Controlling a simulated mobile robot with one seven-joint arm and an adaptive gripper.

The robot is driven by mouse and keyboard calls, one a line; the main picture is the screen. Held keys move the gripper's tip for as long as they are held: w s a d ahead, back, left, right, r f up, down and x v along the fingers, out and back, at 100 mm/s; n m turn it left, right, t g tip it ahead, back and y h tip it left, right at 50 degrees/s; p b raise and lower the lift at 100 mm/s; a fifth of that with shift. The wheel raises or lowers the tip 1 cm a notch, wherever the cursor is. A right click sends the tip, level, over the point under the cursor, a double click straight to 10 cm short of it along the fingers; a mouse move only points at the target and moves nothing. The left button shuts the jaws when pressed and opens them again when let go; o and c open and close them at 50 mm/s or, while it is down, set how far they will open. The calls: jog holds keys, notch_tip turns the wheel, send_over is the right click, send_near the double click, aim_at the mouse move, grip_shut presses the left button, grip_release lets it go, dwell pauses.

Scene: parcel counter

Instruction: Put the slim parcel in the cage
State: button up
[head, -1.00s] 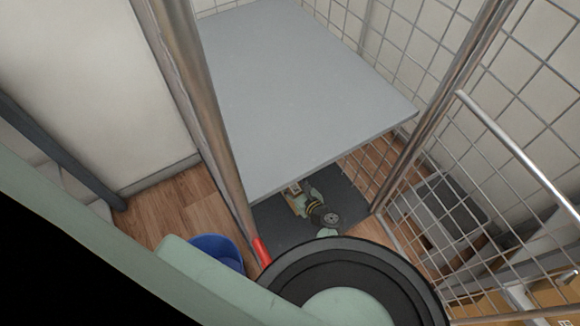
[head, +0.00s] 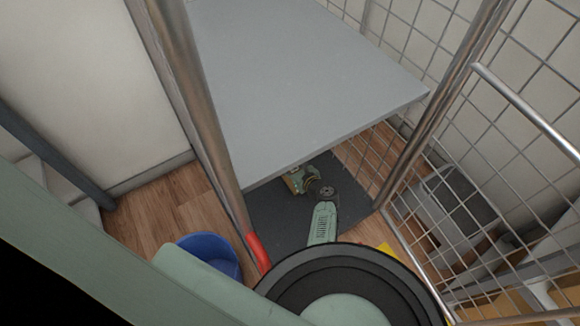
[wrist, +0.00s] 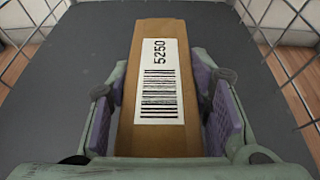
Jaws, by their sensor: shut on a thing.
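The slim parcel (wrist: 155,130) is a long brown box with a white barcode label reading 5250. In the wrist view it lies between the purple finger pads of my gripper (wrist: 163,108), which is shut on it. The cage has wire mesh walls, metal posts (head: 192,100), a grey shelf (head: 300,75) and a dark base (head: 275,218). In the head view my gripper (head: 296,181) is below the shelf's front edge and over the dark base, partly hidden by the shelf. I cannot tell whether the parcel touches the base.
A blue bin (head: 212,252) stands on the wood floor (head: 165,213) left of the cage front. A mesh side panel with a metal bar (head: 528,112) is at the right, with a grey box (head: 455,205) behind it. A red piece (head: 257,250) is on the left post.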

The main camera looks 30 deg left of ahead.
jog(key=shift+f, duration=0.15)
jog(key=o, duration=1.5)
jog(key=shift+r, duration=0.3)
jog(key=shift+p+v, duration=3.75)
jog(key=shift+v, duration=2.25)
